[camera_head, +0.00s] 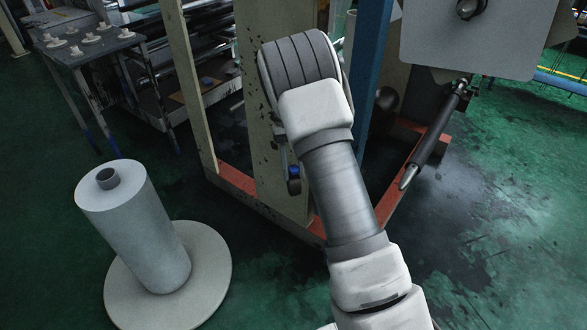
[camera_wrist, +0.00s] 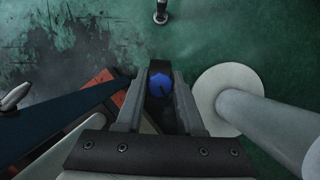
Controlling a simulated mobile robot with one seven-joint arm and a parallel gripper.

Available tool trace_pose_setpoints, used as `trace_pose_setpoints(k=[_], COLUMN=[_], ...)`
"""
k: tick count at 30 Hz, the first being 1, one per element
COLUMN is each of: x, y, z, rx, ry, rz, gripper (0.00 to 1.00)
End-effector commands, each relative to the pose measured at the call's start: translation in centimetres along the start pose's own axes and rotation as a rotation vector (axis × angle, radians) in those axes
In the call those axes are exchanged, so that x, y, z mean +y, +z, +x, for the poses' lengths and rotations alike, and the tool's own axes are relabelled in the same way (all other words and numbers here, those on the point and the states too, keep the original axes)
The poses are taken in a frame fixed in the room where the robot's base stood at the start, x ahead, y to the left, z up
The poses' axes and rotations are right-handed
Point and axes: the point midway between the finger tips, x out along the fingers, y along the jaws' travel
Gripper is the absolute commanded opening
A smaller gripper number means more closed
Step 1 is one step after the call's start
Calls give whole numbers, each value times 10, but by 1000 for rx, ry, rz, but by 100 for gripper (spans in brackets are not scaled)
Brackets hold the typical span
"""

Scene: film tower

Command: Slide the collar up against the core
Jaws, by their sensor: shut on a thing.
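My gripper (camera_wrist: 158,100) is shut on a dark collar with a blue knob (camera_wrist: 160,84); the collar sits between both fingers. In the head view the blue-knobbed collar (camera_head: 294,180) shows just left of my arm, in front of a beige post; most of my gripper is hidden there. The collar is held in the air, apart from any shaft that I can see. A dark shaft with a pale tapered tip (camera_head: 407,178) points down toward the front at the right.
The roll stands on a round pale base (camera_head: 215,262), also right of my gripper in the wrist view (camera_wrist: 207,95). Beige and blue posts (camera_head: 372,70) and a red floor frame (camera_head: 238,180) stand close behind my arm. A table with small pale parts (camera_head: 75,55) is back left.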

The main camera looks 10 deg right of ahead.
Motion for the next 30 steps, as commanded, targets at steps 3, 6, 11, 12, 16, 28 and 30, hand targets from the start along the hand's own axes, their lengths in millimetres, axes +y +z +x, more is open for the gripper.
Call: trace_pose_setpoints(k=[3, 6, 11, 12, 16, 28, 30], x=[0, 1, 1, 1, 1, 31, 44], y=[-12, -9, -8, -8, -9, -1, 2], z=[29, 25, 27, 27, 26, 42, 50], rx=[1, -7, -14, -14, -10, -2, -2], ry=[0, -5, -5, -4, -3, -79, -116], rz=[0, 1, 2, 1, 0, 194, 282], gripper=[0, 0, 0, 0, 0, 0, 0])
